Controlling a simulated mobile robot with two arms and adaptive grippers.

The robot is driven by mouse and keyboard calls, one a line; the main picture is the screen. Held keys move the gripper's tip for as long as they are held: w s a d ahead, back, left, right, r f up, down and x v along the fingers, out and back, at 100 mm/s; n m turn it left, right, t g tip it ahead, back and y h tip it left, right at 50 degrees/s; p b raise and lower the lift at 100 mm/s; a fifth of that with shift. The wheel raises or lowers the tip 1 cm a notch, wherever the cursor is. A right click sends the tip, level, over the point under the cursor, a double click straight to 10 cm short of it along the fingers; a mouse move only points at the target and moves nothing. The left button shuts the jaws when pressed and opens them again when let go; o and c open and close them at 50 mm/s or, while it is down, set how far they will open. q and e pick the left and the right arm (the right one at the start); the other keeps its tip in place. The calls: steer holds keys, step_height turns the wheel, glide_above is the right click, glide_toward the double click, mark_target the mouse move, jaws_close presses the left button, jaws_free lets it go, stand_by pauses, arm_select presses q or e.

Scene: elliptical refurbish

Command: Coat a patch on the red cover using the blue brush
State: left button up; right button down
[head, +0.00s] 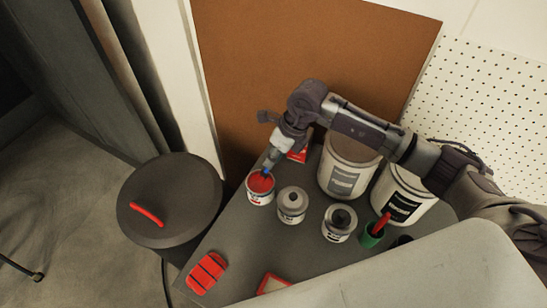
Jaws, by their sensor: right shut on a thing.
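My right gripper (273,158) is at the end of the arm reaching in from the right, above the table's back left. It is shut on the blue brush (267,170), of which only a small blue part shows. The brush is at the mouth of an open can of red paint (260,190); I cannot tell whether its bristles touch the paint. A red ribbed piece, probably the red cover (207,273), lies on the table's front left, apart from the brush. My left gripper is not in view.
Two small grey cans (292,206) (339,224) and two large white buckets (347,170) (402,195) stand on the grey table (248,250). A green cup (371,236) holds a red-handled item. Bare table surrounds the ribbed piece.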

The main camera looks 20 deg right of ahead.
steer(key=shift+r+p, duration=1.5)
steer(key=shift+r, duration=1.5)
steer(key=shift+s+a+r+n+g, duration=0.15)
steer(key=shift+a+r+n+g, duration=0.3)
steer(key=shift+n, duration=0.45)
steer(key=s+d+r+n+g+h, duration=0.1)
steer(key=r+n, duration=0.5)
steer(key=n, duration=0.7)
steer(key=s+d+r+n+g+h, duration=0.2)
steer(key=s+d+r+n+h, duration=0.2)
steer(key=n, duration=1)
steer(key=s+r+h, duration=0.1)
steer(key=s+r, duration=0.1)
steer(key=s, duration=0.1)
steer(key=shift+s+d+r, duration=0.15)
steer(key=shift+s+d, duration=0.15)
steer(key=shift+d, duration=0.05)
